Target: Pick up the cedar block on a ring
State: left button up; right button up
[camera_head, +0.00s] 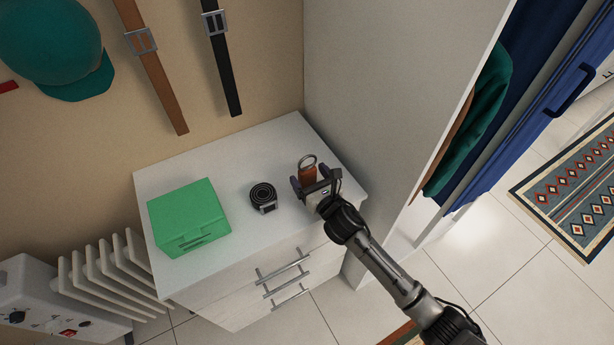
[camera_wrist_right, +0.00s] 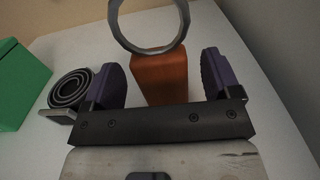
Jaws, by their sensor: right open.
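The cedar block (camera_head: 308,174) is a reddish-brown block with a metal ring (camera_head: 308,160) at its top. It stands on the white top of the drawer unit. My right gripper (camera_head: 316,184) is at the block, with its two fingers apart. In the right wrist view the orange-brown block (camera_wrist_right: 161,78) shows between the open purple fingers of my right gripper (camera_wrist_right: 163,80), with a gap on each side. The grey ring (camera_wrist_right: 148,49) stands up above the block there. The block's lower part is hidden behind the gripper's black bar. My left gripper is not in view.
A coiled black belt (camera_head: 263,195) lies left of the block on the drawer unit (camera_head: 240,165). A green box (camera_head: 188,217) sits further left. A tall grey panel (camera_head: 385,80) rises close on the right. Two belts and a teal cap (camera_head: 52,45) hang behind.

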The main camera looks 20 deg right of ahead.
aim_at(308, 170)
jog(key=shift+w, duration=0.7)
jog(key=c, duration=1)
jog(key=shift+r, duration=0.6)
notch_tip(308, 170, up, 4)
jog(key=shift+s+f+p, duration=0.1)
jog(key=shift+f+p, duration=0.1)
jog(key=shift+p, duration=1)
jog(key=s+d+r+p, duration=0.1)
jog(key=s+d+r, duration=0.1)
jog(key=d, duration=0.1)
jog(key=s+d+r+p, duration=0.1)
jog(key=s+d+r, duration=0.1)
jog(key=d, duration=0.1)
jog(key=s+d+r+p, duration=0.1)
jog(key=s+d+r, duration=0.1)
jog(key=s+d, duration=0.1)
jog(key=shift+r, duration=0.1)
